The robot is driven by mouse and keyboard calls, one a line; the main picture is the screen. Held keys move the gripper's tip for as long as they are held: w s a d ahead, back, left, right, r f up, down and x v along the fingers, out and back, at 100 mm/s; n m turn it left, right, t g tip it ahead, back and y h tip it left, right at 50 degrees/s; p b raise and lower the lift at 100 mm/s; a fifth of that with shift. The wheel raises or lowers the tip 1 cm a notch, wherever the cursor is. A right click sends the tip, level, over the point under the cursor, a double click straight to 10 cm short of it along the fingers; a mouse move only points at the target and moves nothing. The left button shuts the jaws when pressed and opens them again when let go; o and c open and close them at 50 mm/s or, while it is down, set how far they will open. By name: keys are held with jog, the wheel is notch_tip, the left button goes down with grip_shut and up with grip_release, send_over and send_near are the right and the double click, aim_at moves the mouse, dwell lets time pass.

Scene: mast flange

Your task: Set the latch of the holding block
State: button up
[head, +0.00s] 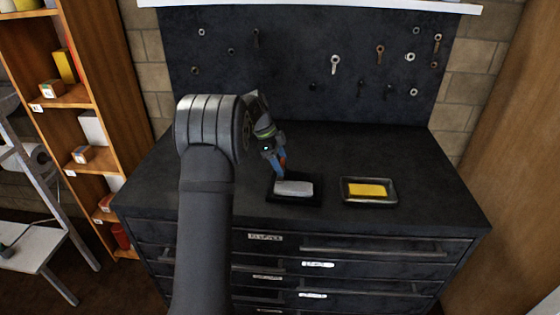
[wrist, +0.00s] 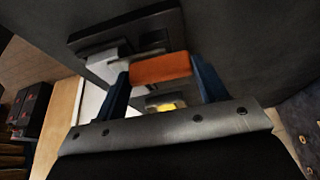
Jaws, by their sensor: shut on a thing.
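The holding block (head: 293,201) is a black base on the bench top with a pale grey block (head: 293,188) on it. In the wrist view the black base (wrist: 85,40) is at the top, with the grey part (wrist: 100,58) beside my fingers. My gripper (head: 280,168) is at the back left of the holding block, its blue fingers pointing down. In the wrist view my gripper (wrist: 162,72) is shut on an orange bar (wrist: 160,68), which looks like the latch handle. Its joint with the base is partly hidden.
A black tray (head: 369,203) with a yellow block (head: 368,190) stands to the right, apart from the holding block. A dark pegboard (head: 300,60) with hanging tools stands behind. The bench top's right side (head: 435,205) is clear. A wooden shelf (head: 85,120) is at left.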

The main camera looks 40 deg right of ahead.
jog(key=o, duration=1)
jog(key=v, duration=1.7)
jog(key=shift+r, duration=0.2)
jog(key=shift+f, duration=0.15)
jog(key=x, duration=1.7)
